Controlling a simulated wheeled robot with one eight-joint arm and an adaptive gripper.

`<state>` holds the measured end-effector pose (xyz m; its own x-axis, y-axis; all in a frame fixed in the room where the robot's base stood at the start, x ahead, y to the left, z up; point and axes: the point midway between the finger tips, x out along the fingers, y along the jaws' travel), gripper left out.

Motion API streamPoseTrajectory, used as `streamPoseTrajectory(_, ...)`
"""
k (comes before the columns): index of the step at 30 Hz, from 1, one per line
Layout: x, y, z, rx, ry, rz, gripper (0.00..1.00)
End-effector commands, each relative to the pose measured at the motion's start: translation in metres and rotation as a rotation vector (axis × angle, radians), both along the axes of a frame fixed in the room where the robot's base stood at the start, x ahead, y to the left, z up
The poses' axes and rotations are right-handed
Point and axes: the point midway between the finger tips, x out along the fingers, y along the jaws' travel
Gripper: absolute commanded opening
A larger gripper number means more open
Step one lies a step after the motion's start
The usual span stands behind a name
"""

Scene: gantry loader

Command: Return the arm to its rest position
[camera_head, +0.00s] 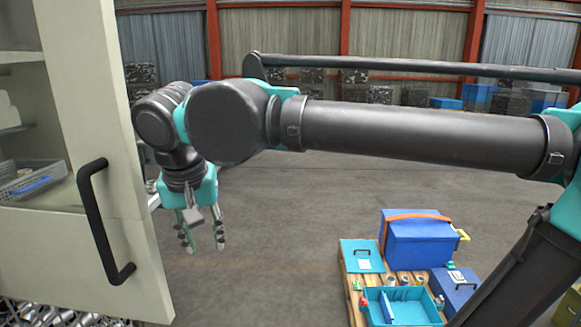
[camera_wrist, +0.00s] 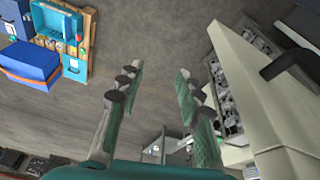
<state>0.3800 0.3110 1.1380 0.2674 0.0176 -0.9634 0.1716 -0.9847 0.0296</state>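My gripper (camera_head: 202,238) hangs fingers down beside the cream cabinet door in the head view, on its right. Its two fingers are spread with nothing between them. The wrist view also shows my gripper (camera_wrist: 157,85) open and empty above bare grey floor. My arm stretches across the head view from the right to the door's edge. The gripper and the door's black handle (camera_head: 96,222) look apart.
The cabinet door (camera_head: 95,130) stands open at the left, with a wire basket (camera_head: 28,182) on a shelf behind it. A pallet (camera_head: 352,285) holds a blue toolbox (camera_head: 415,240) and a teal tray (camera_head: 405,312). Floor between door and pallet is clear.

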Motion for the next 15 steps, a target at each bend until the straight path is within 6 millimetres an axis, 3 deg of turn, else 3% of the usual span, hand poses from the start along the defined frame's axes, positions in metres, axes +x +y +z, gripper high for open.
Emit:
streamPoseTrajectory(1,0.018,-0.009,-0.015,0.002,0.005,-0.017,0.36)
streamPoseTrajectory(6,0.065,-0.041,-0.061,0.011,0.019,-0.035,0.36)
streamPoseTrajectory(15,0.126,-0.119,-0.140,0.033,0.021,-0.069,0.36)
